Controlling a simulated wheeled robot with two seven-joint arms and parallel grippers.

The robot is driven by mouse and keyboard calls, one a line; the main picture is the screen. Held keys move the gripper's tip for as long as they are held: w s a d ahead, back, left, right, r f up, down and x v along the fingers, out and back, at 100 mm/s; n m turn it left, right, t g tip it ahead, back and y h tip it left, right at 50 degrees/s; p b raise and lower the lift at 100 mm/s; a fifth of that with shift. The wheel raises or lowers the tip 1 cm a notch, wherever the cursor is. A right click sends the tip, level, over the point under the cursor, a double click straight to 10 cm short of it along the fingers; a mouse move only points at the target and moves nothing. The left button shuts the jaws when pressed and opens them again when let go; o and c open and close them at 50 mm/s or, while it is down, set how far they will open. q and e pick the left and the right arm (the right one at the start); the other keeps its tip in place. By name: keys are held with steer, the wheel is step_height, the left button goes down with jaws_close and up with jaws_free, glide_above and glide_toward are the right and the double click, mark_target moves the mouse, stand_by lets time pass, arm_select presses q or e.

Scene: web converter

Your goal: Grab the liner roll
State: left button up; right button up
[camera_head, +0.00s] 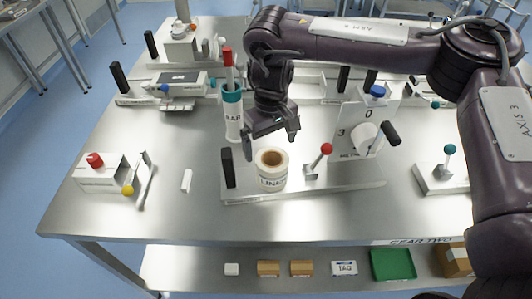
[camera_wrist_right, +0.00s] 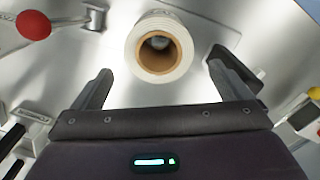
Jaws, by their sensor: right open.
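The liner roll (camera_head: 271,170) is a short white roll with a brown core and lettering on its side. It stands upright on a metal base plate (camera_head: 340,186) on the table. In the right wrist view the roll (camera_wrist_right: 160,62) shows from above, centred beyond the fingertips. My right gripper (camera_head: 272,138) is open and empty, just above and behind the roll in the head view. In the right wrist view its two fingers (camera_wrist_right: 155,80) are spread wide, with the roll between their lines and apart from both. My left gripper is not in view.
A black post (camera_head: 228,168) stands close left of the roll, and a red-knobbed lever (camera_head: 324,152) stands to its right. A tall white cylinder with a teal top (camera_head: 232,110) is behind. The steel table's front left (camera_head: 130,215) is clear.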

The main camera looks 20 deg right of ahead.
mark_target(272, 164)
steer(key=shift+w+d+f, duration=0.1)
steer(key=shift+w+f, duration=0.05)
steer(key=shift+f, duration=0.05)
steer(key=f+p, duration=0.1)
steer(key=s+f+p, duration=0.1)
steer(key=f, duration=0.1)
steer(key=shift+s, duration=0.2)
step_height(272, 164, down, 3)
steer(key=shift+w+d+p, duration=0.1)
steer(key=shift+w+p, duration=0.05)
steer(key=shift+p, duration=0.55)
steer(key=shift+f, duration=0.4)
steer(key=shift+w+f, duration=0.1)
steer(key=shift+f, duration=0.05)
steer(key=c, duration=1.2)
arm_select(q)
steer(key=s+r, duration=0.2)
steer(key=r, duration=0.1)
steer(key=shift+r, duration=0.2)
arm_select(e)
steer(key=shift+c, duration=0.4)
